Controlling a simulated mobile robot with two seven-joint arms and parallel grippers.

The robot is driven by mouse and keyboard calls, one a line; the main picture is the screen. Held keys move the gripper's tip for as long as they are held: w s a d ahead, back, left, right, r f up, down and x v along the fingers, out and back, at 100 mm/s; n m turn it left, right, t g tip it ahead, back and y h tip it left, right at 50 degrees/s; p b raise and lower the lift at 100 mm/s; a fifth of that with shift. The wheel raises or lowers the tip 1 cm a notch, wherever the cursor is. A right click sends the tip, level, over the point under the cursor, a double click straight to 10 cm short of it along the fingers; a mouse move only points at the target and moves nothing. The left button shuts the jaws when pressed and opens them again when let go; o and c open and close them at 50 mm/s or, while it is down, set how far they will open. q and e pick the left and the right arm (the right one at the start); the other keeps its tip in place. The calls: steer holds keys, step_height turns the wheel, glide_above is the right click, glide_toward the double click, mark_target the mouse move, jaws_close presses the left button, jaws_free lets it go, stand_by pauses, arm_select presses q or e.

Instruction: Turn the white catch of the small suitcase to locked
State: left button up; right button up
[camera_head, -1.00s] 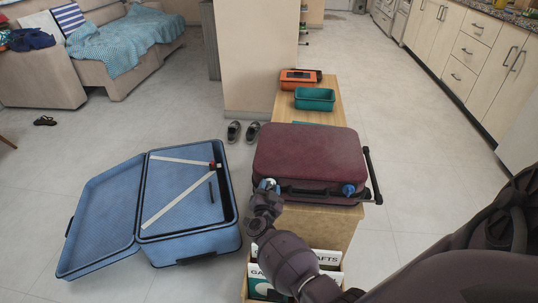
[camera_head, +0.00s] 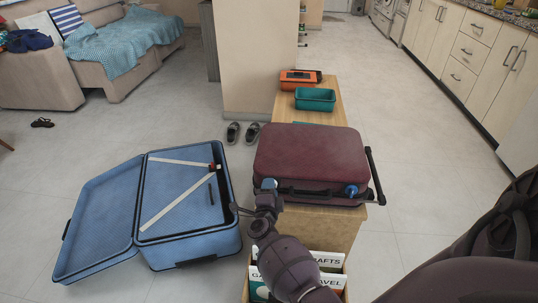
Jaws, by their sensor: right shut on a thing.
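The small suitcase (camera_head: 310,152) is dark red, closed, and lies flat on a wooden bench with its handle side facing me. My right gripper (camera_head: 268,189) is at the left end of that front side, shut on the white catch. The gripper mostly hides the catch, so I cannot tell how far it is turned. A blue catch (camera_head: 351,190) shows at the right end of the same side, with the dark handle (camera_head: 305,191) between the two. My left gripper is not in view.
A large blue suitcase (camera_head: 95,227) lies open on the floor at left. A teal bin (camera_head: 315,99) and an orange box (camera_head: 297,80) stand on the bench (camera_head: 346,100) behind the small suitcase.

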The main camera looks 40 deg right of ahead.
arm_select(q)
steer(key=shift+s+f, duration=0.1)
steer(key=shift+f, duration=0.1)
arm_select(e)
steer(key=shift+m, duration=1)
steer(key=o, duration=0.9)
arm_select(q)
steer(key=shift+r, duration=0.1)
arm_select(e)
steer(key=shift+a, duration=0.1)
